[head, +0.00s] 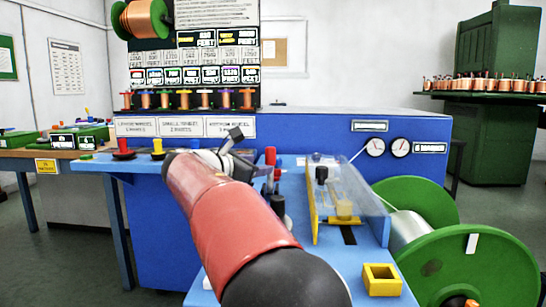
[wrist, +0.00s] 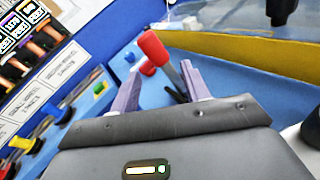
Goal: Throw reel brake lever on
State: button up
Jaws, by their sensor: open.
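A lever with a red handle (wrist: 154,50) and a dark shaft stands between the spread fingers of my gripper (wrist: 161,84) in the wrist view. The fingers are open and do not visibly close on the lever. In the head view a red-topped lever (head: 270,156) stands on the blue bench, just right of my gripper (head: 234,146); my arm hides part of this area. A black-knobbed lever (head: 321,174) stands farther right, inside the guarded slot. I cannot read a label naming the reel brake lever. The green-flanged reel (head: 470,262) is at the lower right.
A clear guard (head: 365,193) with a yellow edge stands right of the red lever. A yellow block (head: 381,279) sits at the bench front. A blue cabinet (head: 330,133) with gauges stands behind.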

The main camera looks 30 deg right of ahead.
aim_at(267, 159)
jog(key=n+h, duration=0.1)
jog(key=n, duration=0.1)
jog(key=a+n, duration=0.1)
jog(key=n, duration=0.1)
jog(key=shift+s+r+h, duration=0.1)
jog(key=shift+r+h, duration=0.1)
jog(key=shift+h, duration=0.2)
jog(key=x, duration=0.7)
jog(key=shift+d+p, duration=0.25)
jog(key=shift+p, duration=0.15)
